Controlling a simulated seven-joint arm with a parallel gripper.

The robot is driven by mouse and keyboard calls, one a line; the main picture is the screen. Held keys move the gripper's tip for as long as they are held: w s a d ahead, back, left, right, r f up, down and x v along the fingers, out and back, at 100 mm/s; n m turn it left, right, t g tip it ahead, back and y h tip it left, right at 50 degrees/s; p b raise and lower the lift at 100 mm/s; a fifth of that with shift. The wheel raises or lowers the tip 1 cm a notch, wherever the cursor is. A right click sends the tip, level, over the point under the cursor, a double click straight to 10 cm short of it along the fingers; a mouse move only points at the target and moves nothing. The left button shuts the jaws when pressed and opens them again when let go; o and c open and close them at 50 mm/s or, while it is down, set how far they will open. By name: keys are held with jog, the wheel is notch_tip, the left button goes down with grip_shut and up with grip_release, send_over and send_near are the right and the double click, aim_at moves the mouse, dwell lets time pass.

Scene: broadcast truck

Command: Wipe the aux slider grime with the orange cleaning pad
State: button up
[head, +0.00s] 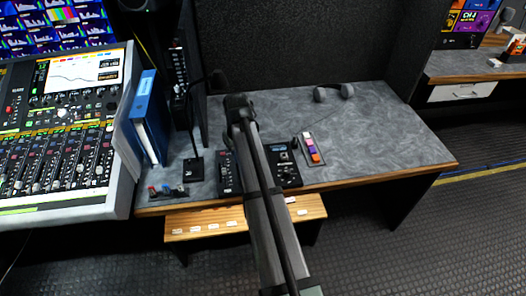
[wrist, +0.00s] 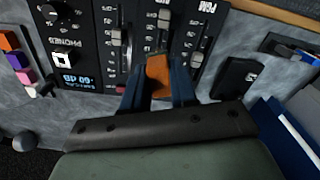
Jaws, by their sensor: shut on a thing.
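My gripper (wrist: 158,82) is shut on the orange cleaning pad (wrist: 159,72), which sits between its two blue fingers in the wrist view. The pad's tip is over the lower part of a black slider panel (wrist: 142,48), close to a slider track with a pale cap (wrist: 164,18). I cannot tell whether the pad touches the panel. Another slider cap (wrist: 116,37) is to the left and one (wrist: 197,58) to the right. I cannot make out the grime or an aux label. In the head view my arm hides the fingers and pad.
In the head view a blue binder (head: 146,112) and a large mixing console (head: 62,130) stand left. A strip of coloured blocks (head: 311,150) lies right of the black panel with a display (head: 284,160). The grey desktop (head: 390,140) is clear at right.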

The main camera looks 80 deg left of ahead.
jog(key=shift+a+m, duration=0.1)
jog(key=shift+m, duration=1.6)
jog(key=shift+f, duration=3.3)
jog(key=shift+a+f, duration=0.8)
jog(key=shift+a, duration=0.1)
grip_shut()
jog(key=shift+a, duration=2.6)
jog(key=d, duration=0.7)
jog(key=shift+r, duration=4.15)
